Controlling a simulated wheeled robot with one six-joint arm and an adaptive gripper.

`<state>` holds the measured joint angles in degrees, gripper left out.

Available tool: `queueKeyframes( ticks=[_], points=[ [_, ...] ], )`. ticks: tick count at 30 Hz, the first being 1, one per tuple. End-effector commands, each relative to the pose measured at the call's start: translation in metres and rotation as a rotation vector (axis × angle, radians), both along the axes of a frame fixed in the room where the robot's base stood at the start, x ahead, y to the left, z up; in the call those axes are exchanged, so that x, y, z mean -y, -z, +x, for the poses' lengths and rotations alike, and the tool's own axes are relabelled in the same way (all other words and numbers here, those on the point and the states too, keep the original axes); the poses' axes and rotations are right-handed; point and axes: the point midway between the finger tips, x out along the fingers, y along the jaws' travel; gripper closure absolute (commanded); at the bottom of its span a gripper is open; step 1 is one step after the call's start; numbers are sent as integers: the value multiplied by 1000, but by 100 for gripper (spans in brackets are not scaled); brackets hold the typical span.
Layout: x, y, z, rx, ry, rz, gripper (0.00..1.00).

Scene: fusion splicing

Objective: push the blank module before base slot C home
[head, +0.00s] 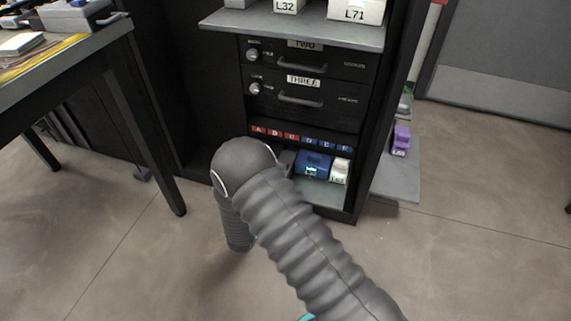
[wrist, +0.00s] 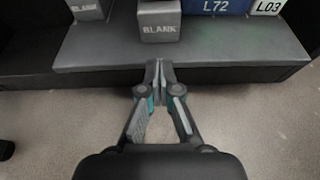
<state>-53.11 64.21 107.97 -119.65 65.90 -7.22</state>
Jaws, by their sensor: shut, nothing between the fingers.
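In the wrist view, a grey module marked BLANK (wrist: 160,34) stands upright on the grey base shelf (wrist: 105,54). Its front sits nearer to me than the fronts of the modules to its right. My gripper (wrist: 160,65) is shut and empty, its fingertips over the shelf's front part, just below the module's front in the picture. I cannot tell whether they touch it. In the head view, the slot C label (head: 290,136) is on a strip above the bay. My arm hides the gripper and most of the bay's left part there.
Another BLANK module (wrist: 88,10) stands left, with a gap between. Blue module L72 (wrist: 214,8) and white module L03 (wrist: 267,8) stand right. Drawers (head: 305,90) are above the bay. A table (head: 75,50) stands left, and a side shelf holds a purple item (head: 401,139).

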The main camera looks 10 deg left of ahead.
Motion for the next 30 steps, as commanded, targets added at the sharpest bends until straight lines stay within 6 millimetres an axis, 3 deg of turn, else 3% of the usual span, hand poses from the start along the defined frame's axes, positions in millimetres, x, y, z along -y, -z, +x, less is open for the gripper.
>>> queueKeyframes(
  ticks=[30],
  points=[
    [4, 16, 50, 0, 2, 2, 100]
  ],
)
